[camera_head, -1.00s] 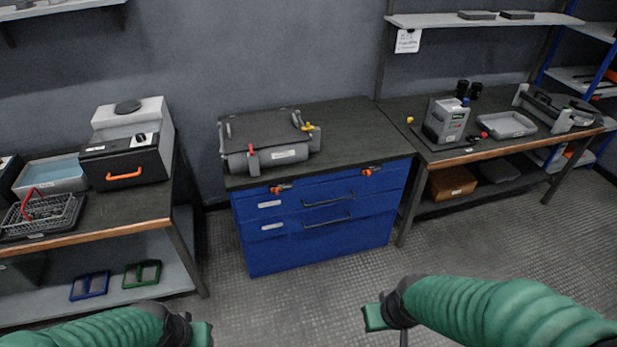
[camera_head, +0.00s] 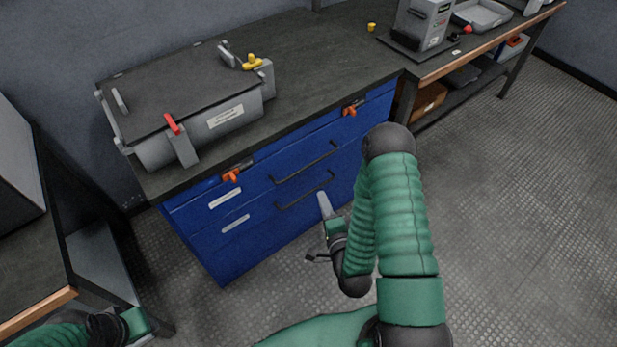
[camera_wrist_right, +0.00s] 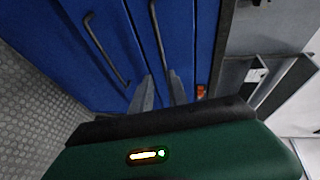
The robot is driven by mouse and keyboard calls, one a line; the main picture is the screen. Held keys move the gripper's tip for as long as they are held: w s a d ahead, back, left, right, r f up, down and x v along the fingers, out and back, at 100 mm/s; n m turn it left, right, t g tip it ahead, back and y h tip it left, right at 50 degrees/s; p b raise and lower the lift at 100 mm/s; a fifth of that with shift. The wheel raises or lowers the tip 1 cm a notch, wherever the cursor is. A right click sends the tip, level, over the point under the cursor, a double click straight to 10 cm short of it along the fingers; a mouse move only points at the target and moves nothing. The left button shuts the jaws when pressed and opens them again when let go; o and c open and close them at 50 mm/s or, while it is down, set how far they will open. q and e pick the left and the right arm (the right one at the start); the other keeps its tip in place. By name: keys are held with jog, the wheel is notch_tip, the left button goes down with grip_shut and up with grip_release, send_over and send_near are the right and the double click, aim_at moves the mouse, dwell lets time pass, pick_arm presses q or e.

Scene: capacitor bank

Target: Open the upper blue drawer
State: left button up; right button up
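The blue cabinet's upper drawer (camera_head: 262,187) is closed, with a dark bar handle (camera_head: 306,163) across its front. The lower drawer handle (camera_head: 305,192) sits just below it. Both handles also show in the right wrist view, the upper one (camera_wrist_right: 166,45) right of the lower one (camera_wrist_right: 103,48). My right gripper (camera_head: 323,200) is in front of the drawers, overlapping the lower handle's right end in the head view. In the wrist view its two fingers (camera_wrist_right: 160,92) are apart, near the upper handle; contact cannot be told. My left gripper (camera_head: 137,324) is at the bottom left; its fingers are unclear.
Two orange latches (camera_head: 231,175) (camera_head: 349,110) sit under the worktop edge. A grey lidded case (camera_head: 180,105) with red and yellow levers rests on top. A workbench (camera_head: 450,58) adjoins on the right, another (camera_head: 35,235) stands left. Floor (camera_head: 500,220) at right is clear.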

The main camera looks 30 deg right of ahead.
jog(key=b, duration=1.1)
send_near(310, 164)
notch_tip(310, 164, down, 2)
jog(key=w, duration=0.1)
jog(key=x, duration=0.3)
jog(key=b+x, duration=0.1)
jog(key=x, duration=0.2)
jog(key=r+b+x, duration=0.1)
jog(key=x, duration=0.2)
jog(key=shift+d, duration=0.2)
grip_shut()
jog(key=shift+a+f, duration=0.1)
jog(key=shift+f, duration=0.05)
